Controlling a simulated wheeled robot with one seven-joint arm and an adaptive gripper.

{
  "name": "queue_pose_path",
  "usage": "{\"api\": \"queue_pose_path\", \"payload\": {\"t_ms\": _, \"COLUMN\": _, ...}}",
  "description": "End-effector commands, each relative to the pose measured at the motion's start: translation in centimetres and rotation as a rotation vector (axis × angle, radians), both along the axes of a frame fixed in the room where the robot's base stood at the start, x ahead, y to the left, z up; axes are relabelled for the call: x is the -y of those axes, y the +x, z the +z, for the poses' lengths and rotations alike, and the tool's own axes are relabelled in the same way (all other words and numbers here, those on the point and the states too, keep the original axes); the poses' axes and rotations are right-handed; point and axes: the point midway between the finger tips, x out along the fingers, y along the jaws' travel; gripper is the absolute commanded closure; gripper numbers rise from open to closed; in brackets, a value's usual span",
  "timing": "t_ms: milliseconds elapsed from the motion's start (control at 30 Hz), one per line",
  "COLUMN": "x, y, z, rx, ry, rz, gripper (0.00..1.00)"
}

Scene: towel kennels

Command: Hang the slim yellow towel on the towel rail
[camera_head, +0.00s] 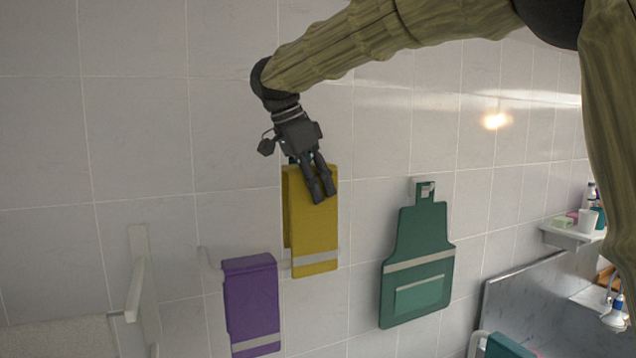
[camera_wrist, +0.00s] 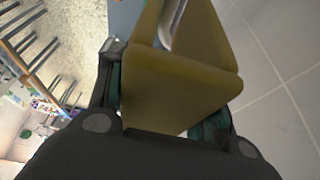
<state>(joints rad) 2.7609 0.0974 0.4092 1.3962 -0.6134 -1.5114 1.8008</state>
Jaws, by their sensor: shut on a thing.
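The slim yellow towel (camera_head: 314,238), with a pale band near its lower end, hangs upright and folded from my gripper (camera_head: 323,197). My gripper points down and is shut on the towel's top fold. In the wrist view the towel (camera_wrist: 180,82) fills the space between the fingers, its two flaps apart. A pale bar, perhaps the towel rail, shows between the flaps. The towel rail (camera_head: 284,264) runs along the tiled wall. The towel's fold is above rail height and its lower part overlaps the rail in the picture. Whether they touch, I cannot tell.
A purple towel (camera_head: 252,305) hangs on the rail just left of the yellow one. A green apron (camera_head: 418,265) hangs on the wall to the right. A pale panel (camera_head: 137,285) stands at lower left. A small shelf (camera_head: 571,236) with bottles and a cup is far right.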

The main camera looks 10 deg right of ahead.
Motion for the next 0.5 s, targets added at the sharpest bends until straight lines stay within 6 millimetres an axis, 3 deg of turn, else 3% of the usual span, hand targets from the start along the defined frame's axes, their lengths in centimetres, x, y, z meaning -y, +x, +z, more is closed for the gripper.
{"api": "queue_pose_path", "payload": {"t_ms": 500, "x": 0.0, "y": -0.1, "z": -3.5, "rx": 0.001, "ry": -0.002, "rz": 0.001, "gripper": 0.87}}
